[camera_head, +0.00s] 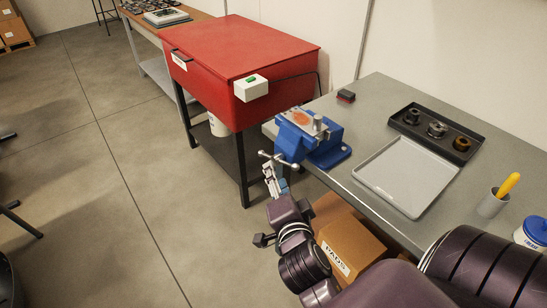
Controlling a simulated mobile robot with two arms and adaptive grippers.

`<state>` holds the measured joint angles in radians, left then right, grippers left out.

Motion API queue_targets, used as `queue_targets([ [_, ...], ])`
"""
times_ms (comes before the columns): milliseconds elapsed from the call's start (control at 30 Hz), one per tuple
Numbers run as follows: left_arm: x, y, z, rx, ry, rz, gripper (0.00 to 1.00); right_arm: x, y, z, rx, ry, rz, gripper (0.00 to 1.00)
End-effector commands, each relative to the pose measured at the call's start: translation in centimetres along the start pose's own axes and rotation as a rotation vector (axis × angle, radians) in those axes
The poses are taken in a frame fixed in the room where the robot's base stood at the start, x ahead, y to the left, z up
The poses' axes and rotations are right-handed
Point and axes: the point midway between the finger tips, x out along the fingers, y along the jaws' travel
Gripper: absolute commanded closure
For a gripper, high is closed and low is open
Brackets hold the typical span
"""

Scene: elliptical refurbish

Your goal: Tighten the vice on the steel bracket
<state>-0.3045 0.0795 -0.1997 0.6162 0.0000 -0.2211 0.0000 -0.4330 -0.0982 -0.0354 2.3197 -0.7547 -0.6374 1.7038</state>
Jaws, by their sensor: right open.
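The blue vice (325,152) is mounted at the left end of the grey workbench. The steel bracket (312,130) appears to sit at the vice's jaws, with an orange-brown patch on top; whether the jaws touch it I cannot tell. The vice's handle bar (285,161), with rounded ends, sticks out at the front left of the vice. My right gripper (270,174) is open just below the handle, at the end of my dark purple arm. Whether its fingers are around the bar or only beside it is unclear. My left gripper is not in view.
A grey tray (407,176) and a black tray with several round parts (437,130) lie on the workbench (372,102). A cup (491,205) holds a yellow-handled tool. A red cabinet (240,50) stands close behind the vice. A cardboard box (350,240) is under the bench.

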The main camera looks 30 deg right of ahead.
Motion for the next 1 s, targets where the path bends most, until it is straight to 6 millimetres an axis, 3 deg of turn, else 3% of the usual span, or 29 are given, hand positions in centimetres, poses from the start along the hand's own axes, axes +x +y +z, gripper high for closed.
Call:
queue_targets([
  [167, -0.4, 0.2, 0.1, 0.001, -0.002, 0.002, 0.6, 0.7, -1.2, -1.3, 0.035, 0.024, -0.017, 0.6],
  [600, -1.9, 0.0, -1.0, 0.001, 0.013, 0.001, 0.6, 6.9, -1.2, -1.4, 0.034, 0.022, -0.016, 0.6],
  [933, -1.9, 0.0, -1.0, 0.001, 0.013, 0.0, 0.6, 7.4, -1.1, -1.3, 0.036, 0.022, -0.015, 0.6],
  [1000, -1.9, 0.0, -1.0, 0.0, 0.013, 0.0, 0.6, 7.4, -1.1, -1.3, 0.036, 0.021, -0.015, 0.65],
])
